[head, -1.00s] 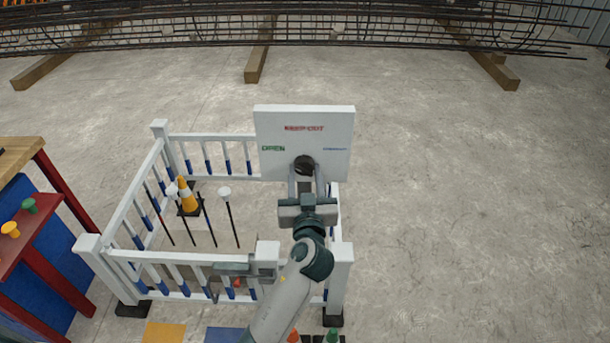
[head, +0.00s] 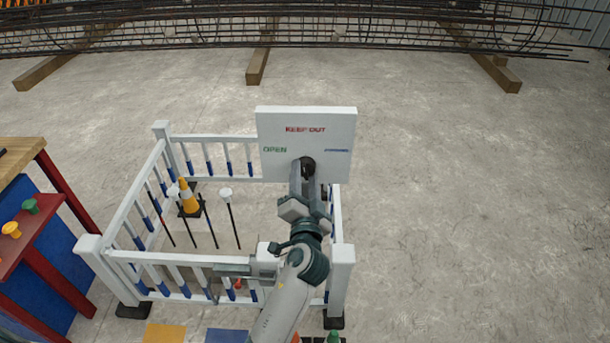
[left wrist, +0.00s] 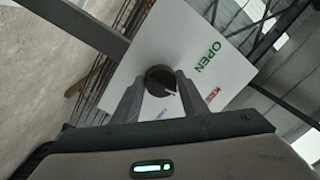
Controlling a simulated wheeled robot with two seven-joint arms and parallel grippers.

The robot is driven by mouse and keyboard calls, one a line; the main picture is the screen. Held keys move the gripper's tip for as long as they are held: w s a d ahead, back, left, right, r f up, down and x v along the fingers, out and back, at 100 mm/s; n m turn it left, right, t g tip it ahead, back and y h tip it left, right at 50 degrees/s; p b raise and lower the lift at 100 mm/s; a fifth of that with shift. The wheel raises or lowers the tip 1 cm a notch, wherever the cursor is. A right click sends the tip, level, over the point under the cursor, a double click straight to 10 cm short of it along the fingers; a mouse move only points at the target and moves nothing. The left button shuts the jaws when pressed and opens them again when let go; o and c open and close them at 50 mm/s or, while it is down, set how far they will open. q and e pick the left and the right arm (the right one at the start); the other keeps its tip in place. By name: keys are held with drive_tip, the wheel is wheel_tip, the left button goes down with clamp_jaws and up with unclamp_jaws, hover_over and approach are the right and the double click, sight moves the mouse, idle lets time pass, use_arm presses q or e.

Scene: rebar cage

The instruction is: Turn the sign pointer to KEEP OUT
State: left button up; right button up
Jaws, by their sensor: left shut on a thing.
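The white sign board (head: 335,118) stands at the far end of the fenced pen, with red KEEP OUT at the top, green OPEN at left and a blue word at right. A dark round pointer knob (head: 308,165) sits low on its middle. My left gripper (head: 303,170) is shut on the knob, its fingers on either side. In the left wrist view the gripper (left wrist: 158,90) holds the knob (left wrist: 157,76), and a small pale mark on it seems to point toward the red word, though its exact angle is hard to tell. My right gripper is not in view.
A white fence (head: 180,258) with blue-tipped bars surrounds a cone (head: 188,196) and several thin posts. A red and blue bench (head: 40,235) stands at left. Rebar (head: 300,38) spans the back. The floor at right is clear.

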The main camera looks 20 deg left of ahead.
use_arm(q)
drive_tip(key=shift+r+m, duration=0.15)
drive_tip(key=shift+m, duration=0.75)
drive_tip(key=o, duration=1)
drive_tip(key=shift+w, duration=0.1)
drive_tip(key=shift+o, duration=0.2)
